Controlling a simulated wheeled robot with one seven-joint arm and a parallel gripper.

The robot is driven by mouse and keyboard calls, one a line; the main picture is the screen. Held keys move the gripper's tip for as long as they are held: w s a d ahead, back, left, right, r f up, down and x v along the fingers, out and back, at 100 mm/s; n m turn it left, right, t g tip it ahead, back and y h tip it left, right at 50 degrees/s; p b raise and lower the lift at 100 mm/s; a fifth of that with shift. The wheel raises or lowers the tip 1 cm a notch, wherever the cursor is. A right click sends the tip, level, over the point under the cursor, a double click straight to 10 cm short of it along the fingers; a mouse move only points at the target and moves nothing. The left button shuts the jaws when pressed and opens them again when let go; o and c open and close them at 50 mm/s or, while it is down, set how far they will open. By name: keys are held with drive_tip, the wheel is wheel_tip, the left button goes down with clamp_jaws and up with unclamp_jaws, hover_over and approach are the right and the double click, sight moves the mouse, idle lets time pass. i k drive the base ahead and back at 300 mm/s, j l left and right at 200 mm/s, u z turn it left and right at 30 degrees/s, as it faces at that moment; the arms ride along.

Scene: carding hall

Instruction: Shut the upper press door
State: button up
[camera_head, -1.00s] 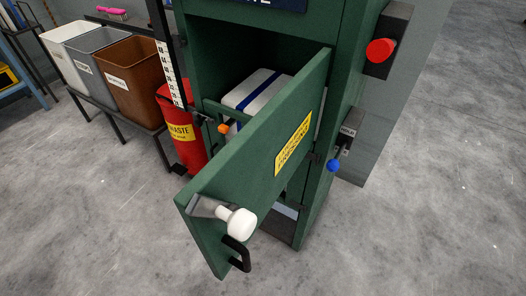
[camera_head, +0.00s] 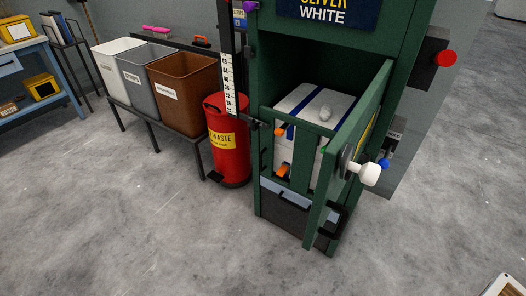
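The upper press door (camera_head: 336,185) is a green panel on the front of the green press (camera_head: 262,75). It stands open, hinged at the right side and swung out toward me, seen nearly edge-on. A white knob (camera_head: 369,174) on a grey lever sits on its outer face, with a black handle (camera_head: 342,220) low near its free edge. Behind it, a white bale with blue straps (camera_head: 303,104) sits in the open chamber. A grey lump (camera_head: 325,113) lies on the bale. My gripper is not in view.
A red waste bin (camera_head: 230,150) stands close left of the press. White, grey and brown (camera_head: 183,95) bins sit on a stand further left. A red button (camera_head: 446,58) is on the press's right side. The floor (camera_head: 150,240) in front is clear. A pale-edged object (camera_head: 503,287) shows at bottom right.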

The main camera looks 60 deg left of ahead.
sight(356, 130)
drive_tip(key=u, duration=1.85)
drive_tip(key=k+j+z, duration=0.35)
drive_tip(key=k+j, duration=0.5)
drive_tip(key=k, duration=0.1)
